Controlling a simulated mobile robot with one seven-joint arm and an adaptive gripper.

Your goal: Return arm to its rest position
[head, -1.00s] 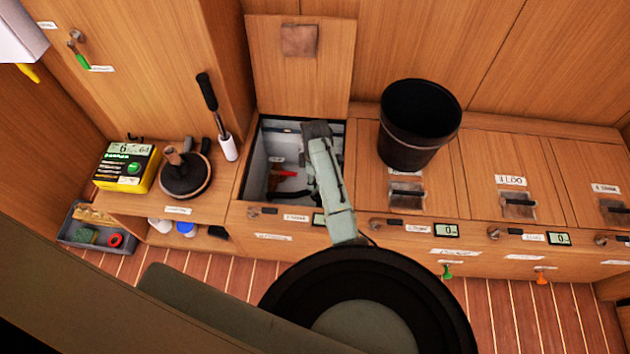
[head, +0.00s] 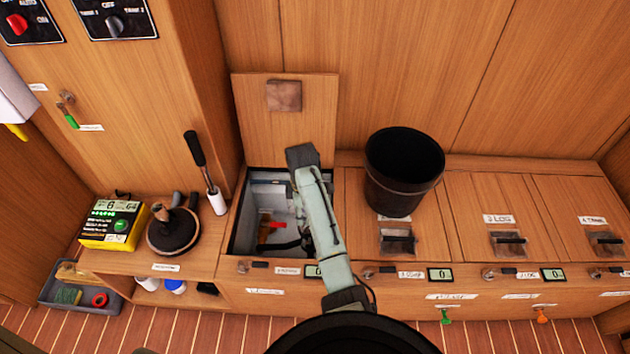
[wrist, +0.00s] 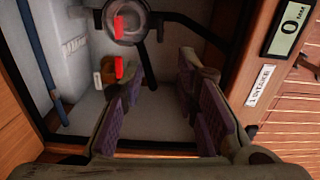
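My arm (head: 320,225) reaches over an open locker (head: 236,222) in the head view, with its upper end overlapping the base of the raised lid (head: 284,120). In the wrist view my gripper (wrist: 160,68) is open, its two purple-padded fingers apart with nothing between them. It points down into the locker, whose pale floor (wrist: 165,125) shows between and beyond the fingers. The gripper's fingers cannot be made out in the head view. Inside the locker are a round fitting with a red handle (wrist: 119,28), a second red part and dark pipes.
A black bucket (head: 402,175) stands on the bench just right of the open locker. On the left are a yellow device (head: 113,224), a dark round-based object (head: 173,232) and a black-handled roller (head: 205,172). Closed lids extend right. The floor in front shows bare planks.

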